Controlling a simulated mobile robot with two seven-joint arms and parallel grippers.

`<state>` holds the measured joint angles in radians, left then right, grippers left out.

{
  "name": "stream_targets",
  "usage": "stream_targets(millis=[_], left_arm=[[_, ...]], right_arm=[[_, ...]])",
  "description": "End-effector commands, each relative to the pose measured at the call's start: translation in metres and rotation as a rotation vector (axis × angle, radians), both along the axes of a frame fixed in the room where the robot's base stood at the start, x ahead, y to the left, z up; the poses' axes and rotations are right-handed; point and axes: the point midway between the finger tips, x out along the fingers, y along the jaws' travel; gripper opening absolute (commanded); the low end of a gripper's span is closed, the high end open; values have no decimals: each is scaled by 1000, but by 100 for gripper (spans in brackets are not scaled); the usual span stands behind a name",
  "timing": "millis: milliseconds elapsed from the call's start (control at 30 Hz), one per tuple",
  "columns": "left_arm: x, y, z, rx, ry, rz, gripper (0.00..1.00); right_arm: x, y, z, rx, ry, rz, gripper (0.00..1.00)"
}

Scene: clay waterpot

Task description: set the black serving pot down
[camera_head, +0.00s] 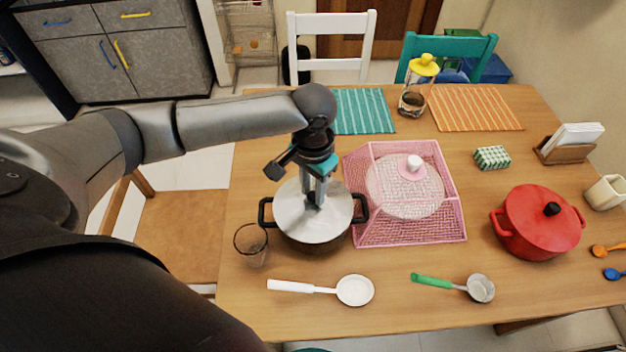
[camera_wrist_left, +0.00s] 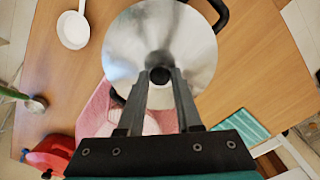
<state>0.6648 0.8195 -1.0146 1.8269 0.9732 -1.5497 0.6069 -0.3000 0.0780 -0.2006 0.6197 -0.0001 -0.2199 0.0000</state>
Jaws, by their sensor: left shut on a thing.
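The black serving pot (camera_head: 318,244) has a shiny steel lid (camera_head: 290,212) and two black side handles. It is upright at the left part of the table (camera_head: 400,270). I cannot tell whether its base touches the wood. My left gripper (camera_head: 314,203) points down over the middle of the lid and is shut on its black knob. The left wrist view also shows the lid (camera_wrist_left: 190,45), with the knob (camera_wrist_left: 160,75) between the fingertips (camera_wrist_left: 160,78). The pot's body is mostly hidden beneath the lid. My right gripper is not in view.
A pink mesh cover (camera_head: 452,215) stands close to the pot's right. A glass (camera_head: 251,245) stands at its lower left. A white ladle (camera_head: 354,291) and green-handled ladle (camera_head: 480,288) lie in front.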

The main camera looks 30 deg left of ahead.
Motion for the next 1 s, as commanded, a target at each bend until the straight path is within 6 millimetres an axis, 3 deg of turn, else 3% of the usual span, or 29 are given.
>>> stream_targets(millis=[100,433,467,700,1000], left_arm=[[1,-1,-9,-2,-4,-1,0],[1,-1,-9,-3,-4,-1,0],[0,0,-12,-1,1,-2,35],[0,0,-12,0,1,-2,62],[0,0,-10,0,0,-2,64]], right_arm=[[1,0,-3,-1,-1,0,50],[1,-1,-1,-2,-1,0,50],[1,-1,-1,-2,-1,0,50],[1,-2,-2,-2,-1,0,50],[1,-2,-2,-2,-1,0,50]])
